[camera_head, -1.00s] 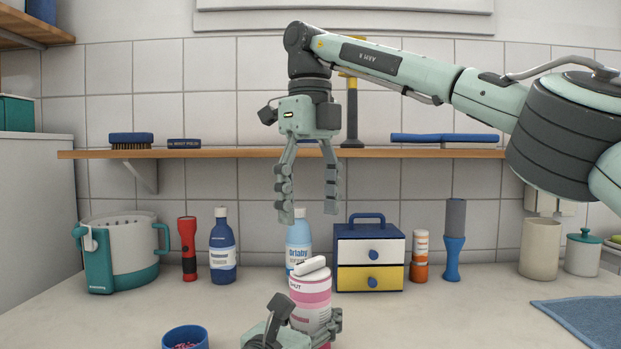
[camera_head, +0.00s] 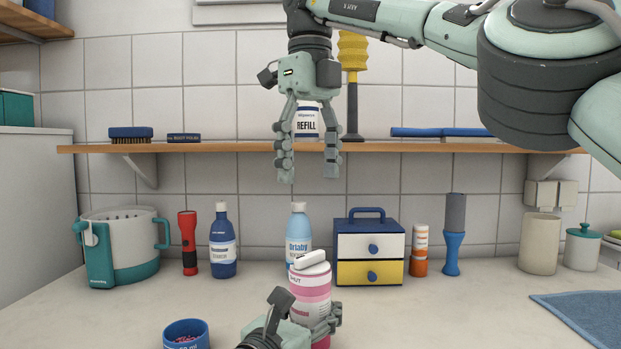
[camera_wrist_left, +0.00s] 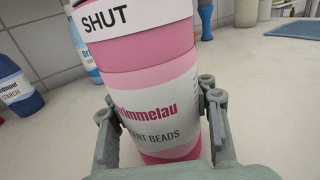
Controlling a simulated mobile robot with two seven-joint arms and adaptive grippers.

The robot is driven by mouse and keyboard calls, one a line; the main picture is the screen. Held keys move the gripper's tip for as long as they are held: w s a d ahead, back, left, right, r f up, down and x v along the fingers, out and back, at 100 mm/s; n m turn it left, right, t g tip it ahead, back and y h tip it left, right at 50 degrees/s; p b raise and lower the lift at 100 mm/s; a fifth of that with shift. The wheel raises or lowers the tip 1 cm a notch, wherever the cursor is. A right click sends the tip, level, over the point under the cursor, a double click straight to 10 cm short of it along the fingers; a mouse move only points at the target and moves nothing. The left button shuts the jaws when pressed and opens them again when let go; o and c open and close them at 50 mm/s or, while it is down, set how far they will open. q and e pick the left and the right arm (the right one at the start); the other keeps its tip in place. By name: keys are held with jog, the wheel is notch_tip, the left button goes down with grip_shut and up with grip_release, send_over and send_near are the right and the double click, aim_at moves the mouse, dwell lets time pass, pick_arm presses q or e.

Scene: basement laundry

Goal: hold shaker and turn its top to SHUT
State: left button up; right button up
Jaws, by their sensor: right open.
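The shaker (camera_head: 312,293) is a pink upright canister with a white label and a white bar (camera_head: 309,259) across its top. The word SHUT shows on a white band near its upper edge, also in the left wrist view (camera_wrist_left: 158,84). My left gripper (camera_head: 312,329) is shut around the shaker's lower body, one finger on each side. My right gripper (camera_head: 307,174) is open and empty, pointing down above the shaker, with clear space between its fingertips and the bar. Which way the top's own mark points cannot be told.
A blue bowl (camera_head: 186,335) stands left of the shaker. Behind are a light blue bottle (camera_head: 298,240) and a small drawer box (camera_head: 370,272). A wall shelf (camera_head: 400,148) with a refill jar (camera_head: 307,120) lies behind my right gripper.

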pick_arm(q)
jog(key=o, duration=0.7)
jog(key=shift+o, duration=0.2)
jog(key=v, duration=1.2)
jog(key=x, duration=1.2)
jog(key=shift+w+d, duration=0.1)
jog(key=shift+w, duration=0.05)
pick_arm(e)
jog(key=shift+f, duration=1)
